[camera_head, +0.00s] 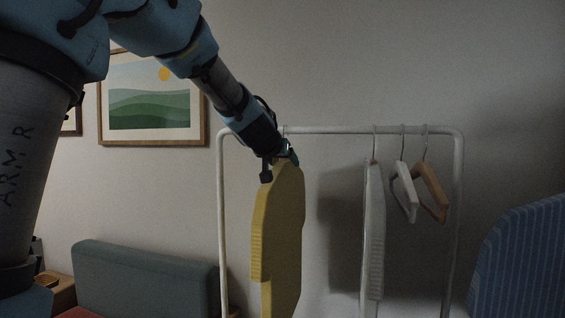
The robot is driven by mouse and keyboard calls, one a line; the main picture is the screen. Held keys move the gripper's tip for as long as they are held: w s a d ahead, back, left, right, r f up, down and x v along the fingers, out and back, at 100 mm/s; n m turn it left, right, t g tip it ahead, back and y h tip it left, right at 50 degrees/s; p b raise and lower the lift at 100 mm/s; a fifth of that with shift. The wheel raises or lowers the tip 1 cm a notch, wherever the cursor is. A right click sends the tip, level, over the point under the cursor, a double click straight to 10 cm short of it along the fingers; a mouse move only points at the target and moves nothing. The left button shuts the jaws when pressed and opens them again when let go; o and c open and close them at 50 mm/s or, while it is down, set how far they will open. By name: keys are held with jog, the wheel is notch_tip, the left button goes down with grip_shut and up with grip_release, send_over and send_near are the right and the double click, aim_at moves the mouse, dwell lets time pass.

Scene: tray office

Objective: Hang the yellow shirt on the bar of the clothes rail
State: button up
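The yellow shirt (281,240) hangs upright below my gripper (284,157), near the left end of the clothes rail (335,130). My gripper is at the top of the shirt, just below the height of the bar in the picture. A thin piece like a hook shows just above the gripper by the bar. I cannot tell whether it rests on the bar. The fingers are small and mostly hidden by the wrist, so their grip is unclear. The bottom of the shirt is out of view.
On the bar's right part hang a white garment (374,230), a white hanger (405,190) and a wooden hanger (432,190). The bar between the yellow shirt and the white garment is free. A blue striped chair (520,260) stands at right, a grey-green seat back (145,280) at left.

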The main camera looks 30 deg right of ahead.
jog(key=p+v, duration=0.2)
jog(key=v, duration=0.7)
jog(key=shift+s+a+r, duration=0.1)
jog(key=shift+a+r, duration=0.05)
jog(key=shift+r, duration=0.1)
jog(key=shift+s+a+r, duration=0.1)
jog(key=shift+s+a, duration=0.35)
jog(key=shift+s, duration=0.05)
jog(key=shift+s, duration=0.1)
